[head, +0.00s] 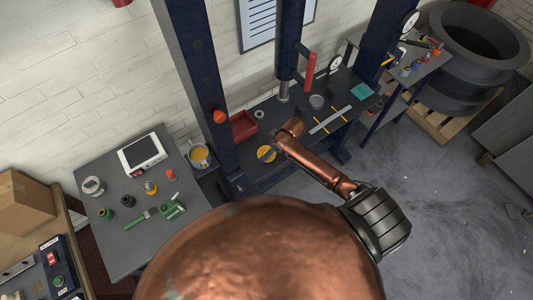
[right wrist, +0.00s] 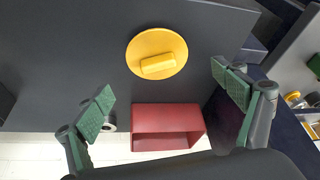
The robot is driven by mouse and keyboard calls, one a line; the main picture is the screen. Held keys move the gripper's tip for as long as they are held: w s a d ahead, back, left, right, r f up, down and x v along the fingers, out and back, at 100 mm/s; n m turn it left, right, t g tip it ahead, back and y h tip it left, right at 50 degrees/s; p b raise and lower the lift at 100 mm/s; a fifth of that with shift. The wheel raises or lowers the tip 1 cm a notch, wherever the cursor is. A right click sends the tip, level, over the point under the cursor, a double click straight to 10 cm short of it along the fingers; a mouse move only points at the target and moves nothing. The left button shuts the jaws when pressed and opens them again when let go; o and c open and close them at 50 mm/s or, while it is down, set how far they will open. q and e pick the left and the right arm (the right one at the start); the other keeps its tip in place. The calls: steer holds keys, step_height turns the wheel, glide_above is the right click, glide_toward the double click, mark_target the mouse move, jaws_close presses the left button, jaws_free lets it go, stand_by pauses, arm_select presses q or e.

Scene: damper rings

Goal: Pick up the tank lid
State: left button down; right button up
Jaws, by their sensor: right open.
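The tank lid, a round yellow disc with a raised bar handle, lies flat on the dark bench top in the right wrist view (right wrist: 156,53). In the head view the lid (head: 266,154) lies at the near left part of the press bench, just beside the end of my right arm. My right gripper (right wrist: 168,98) is open and empty, with its green-padded fingers wide apart. The lid is ahead of the fingers, between their lines, and not touched. In the head view my right wrist hides most of that gripper. My left gripper is not in view.
A red open bin (right wrist: 168,128) lies near the lid; it also shows in the head view (head: 243,126). The blue press post (head: 205,80) rises left of the bin. A pot with yellow contents (head: 200,155) stands left of the bench. A metal bar (head: 330,120) lies to the right.

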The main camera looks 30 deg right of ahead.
mark_target(266, 151)
steer(key=shift+p+x, duration=0.75)
steer(key=shift+x, duration=1.9)
steer(key=shift+d, duration=0.1)
steer(key=shift+c, duration=0.2)
steer(key=c, duration=1.3)
steer(key=shift+r, duration=0.1)
